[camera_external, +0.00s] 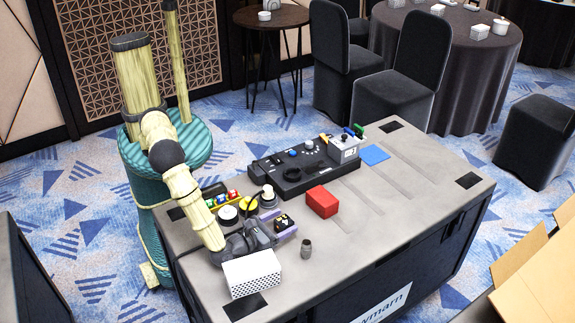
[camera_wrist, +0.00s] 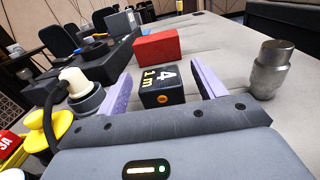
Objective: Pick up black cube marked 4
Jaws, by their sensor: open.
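The black cube marked 4 (camera_wrist: 161,86) sits in the middle of the wrist view, with a yellow "4" and "1m" on top and an orange spot on its near face. In the external view the cube (camera_external: 283,221) shows near the front left of the case top. My gripper (camera_wrist: 160,82) is open, its two purple fingers on either side of the cube. I cannot tell whether a finger touches it. In the external view my gripper (camera_external: 281,225) is low over the surface, and my arm hides part of that area.
A red block (camera_external: 322,202) lies beyond the cube. A metal cylinder (camera_external: 306,248) stands to the right of the fingers. A white perforated box (camera_external: 252,274) is in front. A yellow knob (camera_external: 248,203) and a black control panel (camera_external: 300,166) are close by. The case's right side is mostly clear.

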